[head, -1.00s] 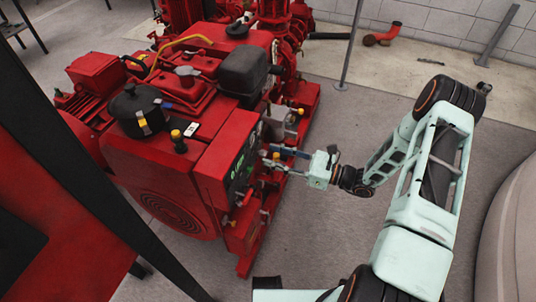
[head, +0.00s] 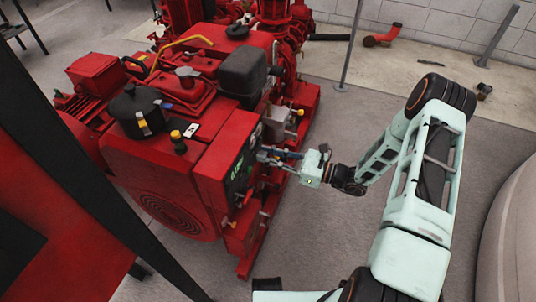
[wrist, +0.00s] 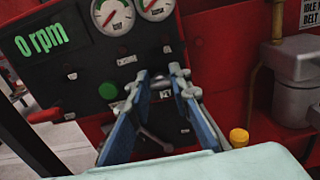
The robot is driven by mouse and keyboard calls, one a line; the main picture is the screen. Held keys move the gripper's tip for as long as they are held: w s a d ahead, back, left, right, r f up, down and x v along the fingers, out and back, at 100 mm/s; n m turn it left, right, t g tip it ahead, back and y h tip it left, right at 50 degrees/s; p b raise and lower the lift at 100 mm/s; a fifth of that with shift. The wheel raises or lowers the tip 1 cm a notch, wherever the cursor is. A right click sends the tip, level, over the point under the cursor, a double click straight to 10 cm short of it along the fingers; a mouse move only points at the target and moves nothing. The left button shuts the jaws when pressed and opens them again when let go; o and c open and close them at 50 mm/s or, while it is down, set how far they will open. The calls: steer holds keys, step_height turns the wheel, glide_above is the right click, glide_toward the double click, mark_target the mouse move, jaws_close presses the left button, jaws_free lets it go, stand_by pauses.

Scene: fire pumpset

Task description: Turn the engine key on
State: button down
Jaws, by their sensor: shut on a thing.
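The black engine control panel (wrist: 75,65) faces me in the wrist view, on the side of the red engine (head: 180,150). It carries a green "0 rpm" readout (wrist: 42,40), a round green button (wrist: 108,91) and gauges. My gripper (wrist: 159,78) reaches the panel with its blue-grey fingers on either side of the small engine key (wrist: 161,84), and it is shut on it. The key is mostly hidden between the fingertips, so its turn angle cannot be told. In the head view my gripper (head: 265,155) is at the panel's right part.
A yellow-capped fitting (wrist: 239,137) sits just right of my fingers, with a grey metal housing (wrist: 303,90) beyond it. A thin upright pole (head: 352,45) stands behind my arm. The grey floor (head: 320,235) beside the engine is clear.

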steer(key=shift+m, duration=0.4)
steer(key=shift+w+m+p, duration=0.1)
steer(key=shift+m+p, duration=0.85)
steer(key=shift+m, duration=3.05)
steer(key=shift+f, duration=0.1)
steer(key=c, duration=1.8)
jaws_free()
steer(key=shift+o, duration=0.2)
steer(key=shift+d, duration=0.1)
steer(key=v, duration=1.2)
